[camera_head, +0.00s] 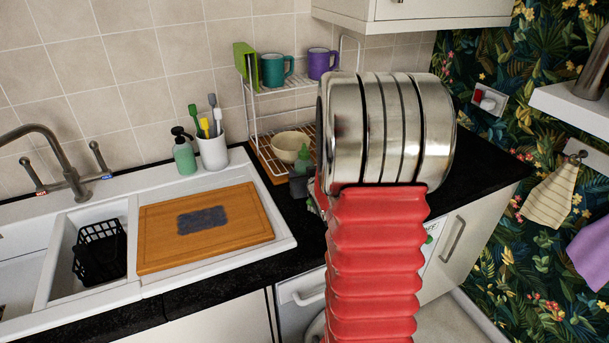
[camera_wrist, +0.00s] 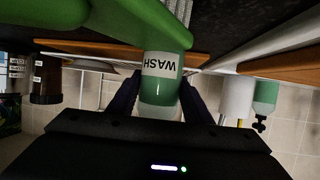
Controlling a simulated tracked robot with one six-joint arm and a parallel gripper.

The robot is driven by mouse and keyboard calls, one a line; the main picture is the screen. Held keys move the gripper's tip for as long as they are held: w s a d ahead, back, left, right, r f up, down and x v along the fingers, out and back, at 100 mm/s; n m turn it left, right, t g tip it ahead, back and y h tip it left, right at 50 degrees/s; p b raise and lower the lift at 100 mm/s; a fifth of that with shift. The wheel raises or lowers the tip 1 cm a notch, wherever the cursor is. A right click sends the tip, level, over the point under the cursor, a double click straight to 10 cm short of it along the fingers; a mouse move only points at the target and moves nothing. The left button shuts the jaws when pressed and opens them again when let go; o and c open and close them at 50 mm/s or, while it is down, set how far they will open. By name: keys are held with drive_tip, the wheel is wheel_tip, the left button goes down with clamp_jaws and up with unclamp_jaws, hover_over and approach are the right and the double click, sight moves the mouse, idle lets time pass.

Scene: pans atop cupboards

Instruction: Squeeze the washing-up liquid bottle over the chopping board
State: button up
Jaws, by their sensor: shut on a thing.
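The washing-up liquid bottle, with a white WASH label and green liquid, is between my gripper's dark fingers (camera_wrist: 157,95) in the wrist view (camera_wrist: 162,66). My gripper is shut on it. In the head view, a green bottle top (camera_head: 304,156) shows upright beside my dark gripper (camera_head: 300,186), while my arm hides part of the gripper. The wooden chopping board (camera_head: 155,240) lies across the sink unit, left of my gripper and apart from it. A dark grey patch, perhaps a cloth, lies on the board (camera_head: 202,220).
A white wire rack (camera_head: 254,118) with mugs stands behind my gripper, with a cream bowl (camera_head: 290,146) below. A soap dispenser (camera_head: 184,156) and a white brush pot (camera_head: 212,152) stand behind the board. The tap (camera_head: 68,170) is far left. Space above the board is clear.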

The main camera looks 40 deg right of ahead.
sight(305, 145)
drive_tip(key=c, duration=0.5)
drive_tip(key=shift+r, duration=0.1)
drive_tip(key=shift+c, duration=0.2)
wheel_tip(305, 145, up, 10)
drive_tip(key=shift+f, duration=0.1)
idle(0.6)
drive_tip(key=o, duration=0.7)
clamp_jaws()
drive_tip(key=shift+s, duration=0.1)
